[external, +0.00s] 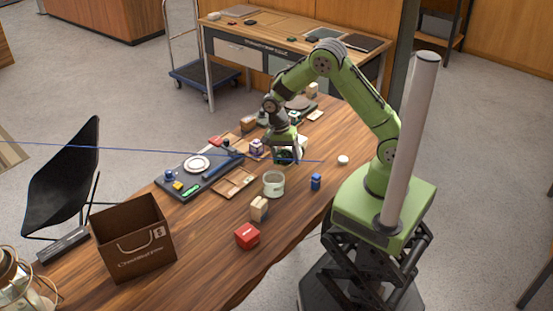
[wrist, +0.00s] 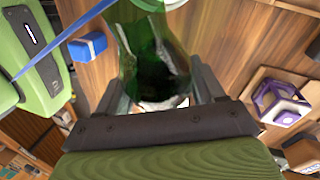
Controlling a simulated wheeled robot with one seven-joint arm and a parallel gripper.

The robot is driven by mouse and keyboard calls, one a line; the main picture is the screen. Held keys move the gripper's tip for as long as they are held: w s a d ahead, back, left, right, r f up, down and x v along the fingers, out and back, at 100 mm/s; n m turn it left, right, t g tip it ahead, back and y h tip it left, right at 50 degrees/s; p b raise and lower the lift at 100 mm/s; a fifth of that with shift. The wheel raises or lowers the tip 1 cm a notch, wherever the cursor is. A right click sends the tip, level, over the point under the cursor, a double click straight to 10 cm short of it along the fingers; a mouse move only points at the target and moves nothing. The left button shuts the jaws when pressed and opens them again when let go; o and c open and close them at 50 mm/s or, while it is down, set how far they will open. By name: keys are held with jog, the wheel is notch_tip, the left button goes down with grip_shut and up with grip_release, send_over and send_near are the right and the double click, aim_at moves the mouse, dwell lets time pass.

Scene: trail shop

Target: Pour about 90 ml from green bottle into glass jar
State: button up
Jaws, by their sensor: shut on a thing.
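My gripper (external: 287,151) is over the table, just behind the glass jar in the external view. Its fingers (wrist: 160,92) are shut on the green bottle (wrist: 150,45), which fills the upper middle of the wrist view. The bottle is see-through green with a dark inside; in the external view the gripper partly hides it (external: 281,157), and its exact tilt is hard to tell. The glass jar (external: 274,187) stands upright on the table, pale with an open round top. Its contents cannot be made out. No stream of liquid shows.
A blue box (external: 316,182) stands right of the jar, and it shows in the wrist view (wrist: 88,46). A tan box (external: 259,209) and red box (external: 247,236) stand nearer. A wooden tray (external: 234,182) lies left of the jar. A thin blue line crosses the table.

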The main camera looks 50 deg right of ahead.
jog(key=shift+f+h, duration=0.35)
jog(key=shift+h, duration=0.15)
jog(key=shift+a+r+t+h+p, duration=0.15)
jog(key=shift+r+h+p, duration=0.2)
jog(key=shift+r+p, duration=0.2)
jog(key=shift+a+r+t+h+p, duration=0.1)
jog(key=shift+r+t+h+p, duration=0.05)
jog(key=shift+r+h+p, duration=0.3)
jog(key=shift+a+r, duration=0.1)
jog(key=shift+r, duration=0.3)
jog(key=shift+f+m+h+p, duration=0.15)
jog(key=shift+m+h+p, duration=0.2)
jog(key=shift+h, duration=0.25)
jog(key=shift+w+d, duration=0.15)
jog(key=shift+d, duration=0.4)
jog(key=shift+r+h+p, duration=0.2)
jog(key=shift+h+p, duration=0.1)
jog(key=shift+h, duration=0.4)
dwell(0.4)
